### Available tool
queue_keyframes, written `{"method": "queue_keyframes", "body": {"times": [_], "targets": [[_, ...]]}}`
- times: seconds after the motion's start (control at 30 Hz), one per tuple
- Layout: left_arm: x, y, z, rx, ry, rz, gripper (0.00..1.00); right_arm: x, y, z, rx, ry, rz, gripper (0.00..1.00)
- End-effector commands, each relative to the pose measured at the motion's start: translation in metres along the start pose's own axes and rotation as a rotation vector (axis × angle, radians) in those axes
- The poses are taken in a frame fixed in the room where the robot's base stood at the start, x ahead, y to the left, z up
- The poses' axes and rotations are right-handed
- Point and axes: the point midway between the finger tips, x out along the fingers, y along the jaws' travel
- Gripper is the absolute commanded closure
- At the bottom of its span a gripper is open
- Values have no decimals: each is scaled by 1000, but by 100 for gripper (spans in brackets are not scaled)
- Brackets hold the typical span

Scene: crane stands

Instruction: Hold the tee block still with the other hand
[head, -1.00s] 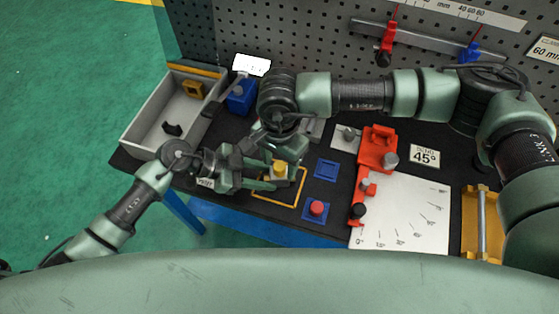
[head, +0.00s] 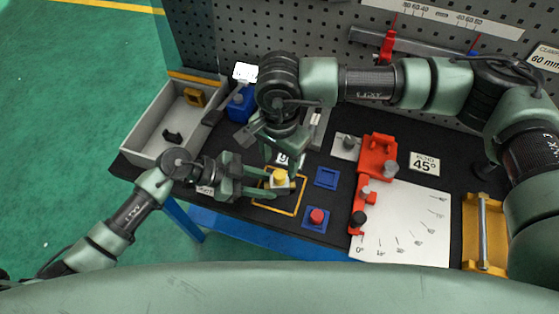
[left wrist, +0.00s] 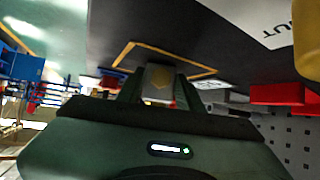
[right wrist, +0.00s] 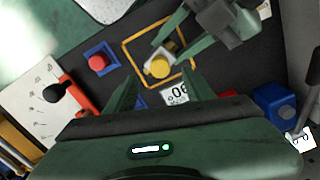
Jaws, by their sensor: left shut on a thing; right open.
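The tee block is a small grey block with a yellow knob (head: 279,176), inside a yellow outlined square (head: 296,207) on the dark bench. My left gripper (head: 272,183) comes in from the left and is shut on the block. In the left wrist view, the grey block (left wrist: 159,82) sits between the fingertips. My right gripper (head: 284,158) is open, close behind and above the block. In the right wrist view, the yellow knob (right wrist: 158,67) lies beyond the open right fingers (right wrist: 160,85), between the left fingers. The block's underside is hidden.
A red fixture (head: 375,158) and white angle plate (head: 412,225) are farther right. A grey bin (head: 155,124) and blue block (head: 241,102) stand at the left.

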Motion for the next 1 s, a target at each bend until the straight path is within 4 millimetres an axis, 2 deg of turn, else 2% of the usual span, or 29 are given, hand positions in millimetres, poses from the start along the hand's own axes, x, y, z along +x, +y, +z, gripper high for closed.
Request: {"method": "queue_keyframes", "body": {"times": [0.27,0.37,0.7,0.83,1.0], "targets": [[0,0,-1,0,1,0,100,-5,0,0,0,1,-1,47],[0,0,-1,0,1,0,100,-18,-1,-1,1,1,-3,47],[0,0,0,0,1,0,100,-89,-1,-1,0,2,-3,47],[0,0,0,0,1,0,100,-108,-1,-1,0,1,-2,47],[0,0,0,0,1,0,100,-119,0,0,0,0,0,47]]}}
